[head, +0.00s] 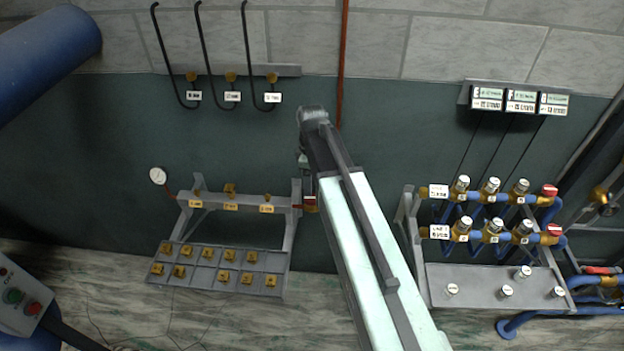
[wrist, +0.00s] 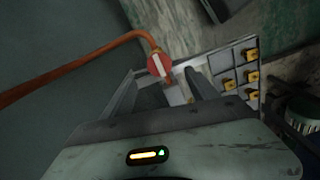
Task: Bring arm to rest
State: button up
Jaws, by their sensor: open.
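My arm (head: 365,240) reaches up from the lower right to the middle of the head view, its far end in front of the dark green wall panel. In the wrist view my gripper (wrist: 160,74) is open, with its two dark fingers apart. A round red and white knob (wrist: 159,65) at the end of a copper pipe (wrist: 85,67) shows between and beyond the fingertips. I see nothing held. In the head view the fingers are not clear, as the arm covers that spot.
A left rack (head: 290,232) has a grey tray with several brass fittings; a gauge (head: 158,176) stands at its left. A right rack (head: 415,215) carries valves on blue pipes. Three black hoses (head: 204,45) hang at upper left. A control box (head: 22,300) is at lower left.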

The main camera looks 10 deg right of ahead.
aim_at(314, 204)
jog(key=shift+f, duration=0.2)
jog(key=shift+m, duration=0.7)
jog(key=s+f+b, duration=0.1)
jog(key=s, duration=0.1)
jog(key=s+f+b, duration=0.1)
jog(key=f+b, duration=0.1)
jog(key=s+f+b, duration=0.2)
jog(key=shift+s+a, duration=0.3)
jog(key=shift+s, duration=0.05)
jog(key=s+m+b, duration=0.1)
jog(key=s+m, duration=0.6)
jog(key=m, duration=0.4)
jog(key=shift+f, duration=0.35)
